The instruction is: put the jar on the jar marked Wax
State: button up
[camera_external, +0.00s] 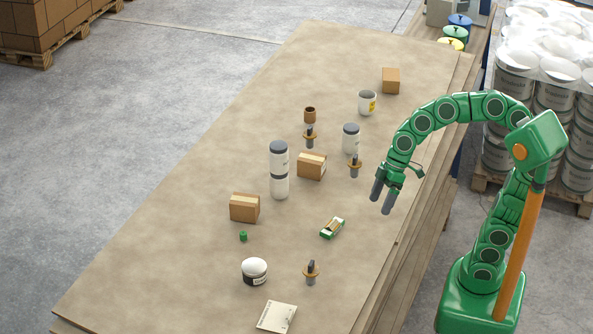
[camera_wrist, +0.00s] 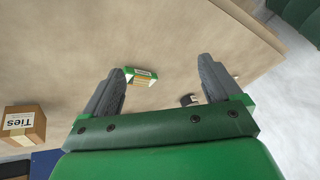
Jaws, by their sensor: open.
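Two white jars with dark grey lids stand one on the other near the table's middle in the external view: the upper jar (camera_external: 279,153) and the lower jar (camera_external: 279,188). A single white jar with a grey lid (camera_external: 351,138) stands to their right. I cannot read which is marked Wax. My gripper (camera_external: 382,199) is open and empty above the table's right side, apart from all jars. In the wrist view its open fingers (camera_wrist: 162,72) show no jar between them.
The table's left side is clear.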

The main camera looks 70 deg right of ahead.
jog(key=s+d+f+m+g+h, duration=0.2)
jog(key=s+d+f, duration=0.3)
jog(key=s, duration=0.5)
jog(key=s+d+f+m+g+h, duration=0.1)
jog(key=s+d+f+m+h, duration=0.2)
jog(key=s, duration=0.6)
jog(key=shift+s+d+f+m+g, duration=0.4)
jog(key=shift+d+f+m, duration=0.5)
jog(key=shift+m, duration=0.2)
jog(key=shift+r, duration=0.1)
jog(key=shift+o, duration=0.8)
jog(key=w+d+r+t, duration=0.1)
jog(key=w+d+r, duration=0.3)
jog(key=w+r, duration=0.55)
jog(key=w+d+r, duration=0.4)
jog(key=w+r, duration=0.2)
jog(key=w, duration=0.7)
jog(key=w+d+r+t, duration=0.1)
jog(key=w+d+r, duration=0.4)
jog(key=w+r, duration=0.45)
notch_tip(320, 180, down, 12)
jog(key=w, duration=0.1)
jog(key=shift+w+a, duration=0.15)
jog(key=shift+w, duration=0.15)
jog(key=shift+r, duration=0.1)
